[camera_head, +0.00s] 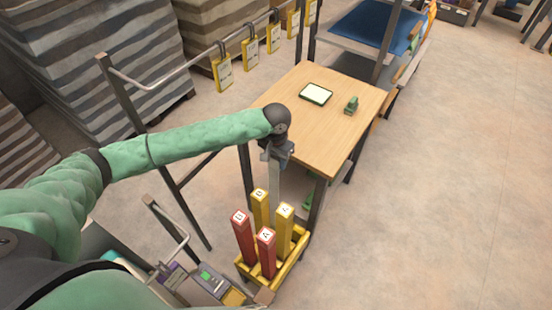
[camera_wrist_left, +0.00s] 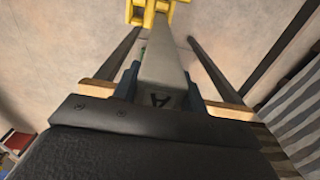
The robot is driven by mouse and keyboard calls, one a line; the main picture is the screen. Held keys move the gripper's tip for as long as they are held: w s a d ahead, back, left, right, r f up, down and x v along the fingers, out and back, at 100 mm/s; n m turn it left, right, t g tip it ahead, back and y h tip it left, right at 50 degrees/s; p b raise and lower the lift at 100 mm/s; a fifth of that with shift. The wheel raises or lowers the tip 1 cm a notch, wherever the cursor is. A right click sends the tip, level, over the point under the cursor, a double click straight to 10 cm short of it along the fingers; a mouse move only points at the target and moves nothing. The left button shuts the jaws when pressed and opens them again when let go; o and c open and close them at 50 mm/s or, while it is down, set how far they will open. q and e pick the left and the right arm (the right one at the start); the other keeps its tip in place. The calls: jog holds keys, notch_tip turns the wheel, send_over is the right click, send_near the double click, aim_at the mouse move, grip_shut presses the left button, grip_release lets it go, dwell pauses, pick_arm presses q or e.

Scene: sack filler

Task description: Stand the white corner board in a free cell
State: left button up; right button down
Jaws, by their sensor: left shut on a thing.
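The white corner board (camera_head: 274,182) hangs nearly upright from my left gripper (camera_head: 277,152), which is shut on its top end. In the left wrist view the board (camera_wrist_left: 163,65), marked with a letter, runs away from between the fingers of the gripper (camera_wrist_left: 160,88) toward the yellow crate (camera_wrist_left: 135,14). In the head view the yellow crate (camera_head: 292,270) holds two red boards (camera_head: 243,238) (camera_head: 266,254) and two yellow boards (camera_head: 260,209) (camera_head: 284,228), all standing. The white board's lower end is hidden behind the yellow boards; I cannot tell whether it is inside a cell. My right gripper is out of view.
A wooden table (camera_head: 335,130) stands behind the crate, bearing a white-faced tablet (camera_head: 316,93) and a small green object (camera_head: 352,104). A metal rail (camera_head: 190,75) with yellow tags is at the left. Striped stacks stand beyond it. The floor at right is clear.

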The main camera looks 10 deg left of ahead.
aim_at(276, 176)
pick_arm(q)
jog(key=shift+f, duration=0.1)
jog(key=shift+f+b, duration=0.55)
jog(key=shift+f, duration=3.25)
jog(key=shift+f, duration=1.05)
jog(key=o, duration=1.2)
